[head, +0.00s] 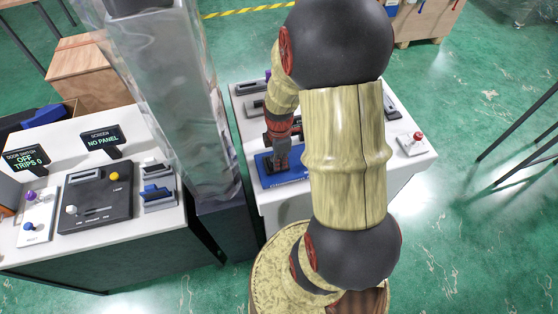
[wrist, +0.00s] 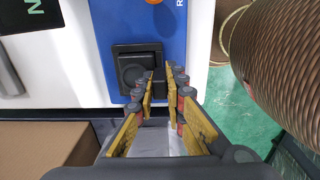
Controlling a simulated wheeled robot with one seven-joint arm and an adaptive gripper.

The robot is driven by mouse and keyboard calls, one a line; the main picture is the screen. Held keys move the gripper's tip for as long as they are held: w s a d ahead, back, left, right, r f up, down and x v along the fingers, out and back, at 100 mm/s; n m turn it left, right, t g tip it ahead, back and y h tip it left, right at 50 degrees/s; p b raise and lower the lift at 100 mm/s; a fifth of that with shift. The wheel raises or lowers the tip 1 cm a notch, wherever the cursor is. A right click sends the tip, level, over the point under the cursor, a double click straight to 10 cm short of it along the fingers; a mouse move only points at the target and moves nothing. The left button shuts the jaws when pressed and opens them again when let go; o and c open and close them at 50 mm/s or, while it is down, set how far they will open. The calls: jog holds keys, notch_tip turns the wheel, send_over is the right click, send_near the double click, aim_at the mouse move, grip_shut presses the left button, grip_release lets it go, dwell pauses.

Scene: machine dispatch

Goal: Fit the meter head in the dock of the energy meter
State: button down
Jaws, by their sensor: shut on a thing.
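The blue panel (head: 293,170) of what looks like the energy meter lies on the right-hand white bench. In the wrist view the blue panel (wrist: 178,38) carries a dark square block with a rounded face (wrist: 136,68), which looks like the meter head in its dock; I cannot tell the two apart. My gripper (head: 277,158) points down at the panel, with dark parts under it. In the wrist view my gripper (wrist: 163,76) has its yellow-padded fingertips close together at the block's right side. The grip itself is partly hidden by the fingers.
More dark devices stand behind on the same bench, and a box with a red button (head: 411,143) stands at its right. A tall wrapped column (head: 171,100) rises between this bench and the left bench (head: 110,233), which carries switches and small screens.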

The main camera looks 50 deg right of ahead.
jog(key=shift+f+b, duration=0.3)
jog(key=shift+f, duration=0.2)
jog(key=c, duration=1.8)
grip_release()
jog(key=shift+o, duration=0.2)
notch_tip(320, 180, up, 12)
